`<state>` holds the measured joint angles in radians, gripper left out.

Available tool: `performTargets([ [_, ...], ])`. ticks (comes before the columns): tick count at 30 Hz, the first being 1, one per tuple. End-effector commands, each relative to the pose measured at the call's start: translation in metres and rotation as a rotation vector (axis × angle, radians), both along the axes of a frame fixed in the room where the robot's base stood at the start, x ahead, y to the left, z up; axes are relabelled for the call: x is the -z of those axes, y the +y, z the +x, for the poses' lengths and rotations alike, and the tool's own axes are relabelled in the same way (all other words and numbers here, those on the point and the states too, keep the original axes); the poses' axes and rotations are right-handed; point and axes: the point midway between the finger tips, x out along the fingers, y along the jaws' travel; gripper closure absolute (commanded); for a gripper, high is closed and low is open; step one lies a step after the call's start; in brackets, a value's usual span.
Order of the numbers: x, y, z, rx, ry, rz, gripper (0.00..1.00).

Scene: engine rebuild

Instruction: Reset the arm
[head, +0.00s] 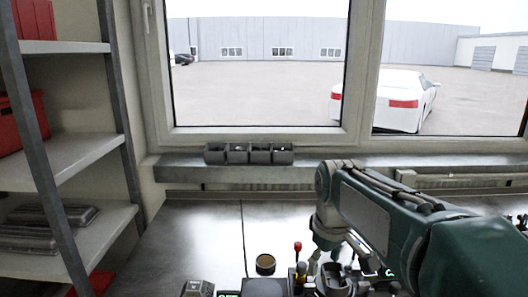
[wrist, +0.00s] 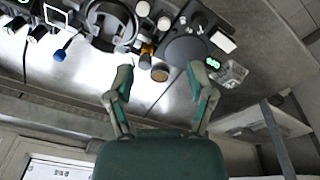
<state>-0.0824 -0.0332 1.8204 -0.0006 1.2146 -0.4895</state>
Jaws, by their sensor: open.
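My gripper (wrist: 160,78) is open and empty in the wrist view, its two fingers spread well apart. In the head view my green arm reaches in from the right and bends down at the wrist. My gripper (head: 325,262) hangs there above the cluttered front edge of the work surface, and its tips are hard to make out. Between and beyond the fingers in the wrist view are a small round tan-topped piece (wrist: 160,72) and a dark unit with a round disc (wrist: 187,52). I cannot see the fingers touching anything.
Grey bins (head: 248,153) stand on the window ledge. A metal shelf (head: 75,157) with red boxes stands at the left. A red-knobbed lever (head: 298,247) and a round tan-topped piece (head: 265,263) stand at the front. The metal worktop (head: 205,225) behind them is clear.

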Motion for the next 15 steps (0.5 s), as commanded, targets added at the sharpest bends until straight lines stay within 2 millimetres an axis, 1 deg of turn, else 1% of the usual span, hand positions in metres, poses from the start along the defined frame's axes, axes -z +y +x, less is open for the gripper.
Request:
performTargets([
  [1,-0.004,-0.003,-0.013,0.031,-0.022,0.006,0.31],
  [7,-0.006,-0.016,-0.069,0.193,-0.123,0.042,0.31],
  [11,0.000,-0.022,-0.104,0.299,-0.189,0.072,0.31],
  [15,0.013,-0.028,-0.140,0.410,-0.258,0.111,0.31],
])
